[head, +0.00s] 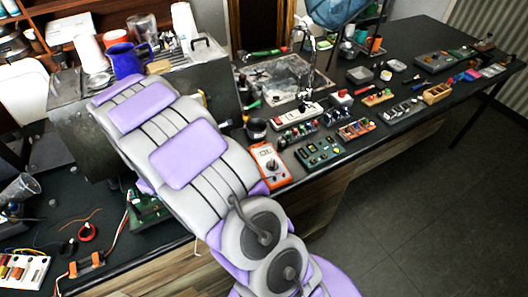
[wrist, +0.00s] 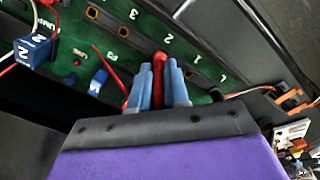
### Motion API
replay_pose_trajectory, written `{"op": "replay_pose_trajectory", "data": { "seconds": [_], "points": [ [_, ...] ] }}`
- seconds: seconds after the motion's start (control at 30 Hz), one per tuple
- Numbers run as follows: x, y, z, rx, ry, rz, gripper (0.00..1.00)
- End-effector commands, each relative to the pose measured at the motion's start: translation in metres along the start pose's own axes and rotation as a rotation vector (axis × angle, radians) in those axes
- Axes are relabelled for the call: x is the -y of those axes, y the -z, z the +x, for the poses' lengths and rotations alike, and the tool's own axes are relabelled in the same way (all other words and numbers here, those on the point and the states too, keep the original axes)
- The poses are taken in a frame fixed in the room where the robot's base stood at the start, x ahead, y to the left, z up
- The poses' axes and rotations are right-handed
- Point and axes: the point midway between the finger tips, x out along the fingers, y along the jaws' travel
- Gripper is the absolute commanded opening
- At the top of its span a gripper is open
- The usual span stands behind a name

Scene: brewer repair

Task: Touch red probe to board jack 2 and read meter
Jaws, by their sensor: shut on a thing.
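In the wrist view my gripper (wrist: 158,85) is shut on the red probe (wrist: 158,65), which sits between its two blue fingers. The probe points at the green board (wrist: 75,35), close to the printed number 2. Its tip and the jack there are hidden, so contact cannot be told. Gold square jacks (wrist: 123,32) show further left, near the number 3. In the head view my arm covers the gripper and most of the board, whose green edge (head: 147,208) shows beside it. The orange meter (head: 269,162) lies on the counter right of my arm; its reading is too small to tell.
An orange connector (wrist: 288,97) is at right. In the head view, several small circuit modules (head: 318,150) crowd the counter by the meter. The floor (head: 420,210) at right is clear.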

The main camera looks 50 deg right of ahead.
Motion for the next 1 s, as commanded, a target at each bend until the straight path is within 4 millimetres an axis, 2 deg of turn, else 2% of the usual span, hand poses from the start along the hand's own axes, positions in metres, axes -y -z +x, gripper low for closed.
{"op": "replay_pose_trajectory", "data": {
  "seconds": [0.7,1.0],
  "points": [
    [0.000,-0.001,-0.039,0.001,0.001,0.000,0.00],
    [0.000,-0.001,-0.041,0.001,0.001,0.000,0.00]
  ]
}}
